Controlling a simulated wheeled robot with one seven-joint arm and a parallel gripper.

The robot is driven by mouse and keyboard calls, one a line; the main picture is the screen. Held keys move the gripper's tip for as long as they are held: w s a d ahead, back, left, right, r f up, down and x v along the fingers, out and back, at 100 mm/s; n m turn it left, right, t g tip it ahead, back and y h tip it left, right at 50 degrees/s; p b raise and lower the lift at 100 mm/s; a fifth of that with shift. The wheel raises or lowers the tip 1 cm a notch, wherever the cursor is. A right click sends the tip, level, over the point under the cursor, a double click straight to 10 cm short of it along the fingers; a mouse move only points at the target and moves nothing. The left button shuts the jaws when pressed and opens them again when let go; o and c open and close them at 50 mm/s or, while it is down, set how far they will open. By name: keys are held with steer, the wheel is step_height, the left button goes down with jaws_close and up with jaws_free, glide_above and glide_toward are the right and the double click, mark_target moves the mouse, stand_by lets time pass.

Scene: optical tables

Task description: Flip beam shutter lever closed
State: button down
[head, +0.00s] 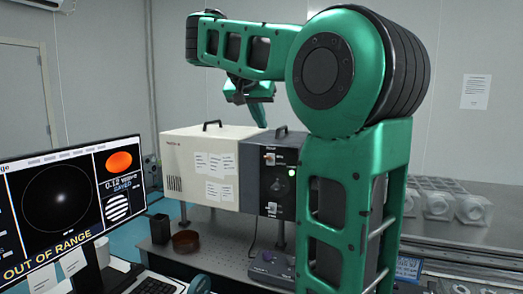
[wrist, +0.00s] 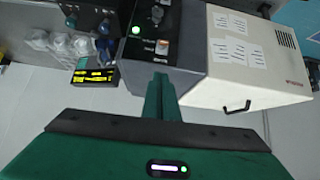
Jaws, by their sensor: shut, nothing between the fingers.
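The beam shutter lever cannot be made out with certainty. A dark-fronted instrument (head: 259,188) stands on the table, with a lit green lamp (head: 292,172), a small dark control (head: 277,184) that may be the lever, and pale labels. In the wrist view the instrument (wrist: 187,62) appears upside down, its green lamp (wrist: 136,30) at the upper middle. My gripper (head: 262,122) is shut and empty, above the instrument's top and apart from the front panel. In the wrist view my gripper's fingertips (wrist: 160,80) overlap the panel's edge; which way the lever stands cannot be told.
A cream housing (head: 198,166) with black handles joins the instrument on the left. A monitor (head: 70,205) reading "OUT OF RANGE" stands at the left. A brown round dish (head: 186,240) sits on the table below. Clear mounts (head: 455,207) stand at the right.

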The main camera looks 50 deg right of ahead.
steer(key=shift+w+r, duration=0.2)
steer(key=shift+r, duration=0.4)
glide_above(266, 158)
steer(key=d, duration=0.2)
steer(key=f, duration=0.7)
steer(key=shift+w+a+f, duration=0.15)
steer(key=shift+w+f, duration=0.05)
steer(key=shift+w, duration=0.2)
steer(key=shift+s+a+f, duration=0.3)
steer(key=shift+a+f, duration=0.45)
steer(key=shift+f, duration=0.2)
steer(key=shift+a+f, duration=0.1)
steer(key=shift+f, duration=0.2)
steer(key=shift+s+a+f, duration=0.1)
steer(key=shift+a+f, duration=0.1)
steer(key=shift+f, duration=0.1)
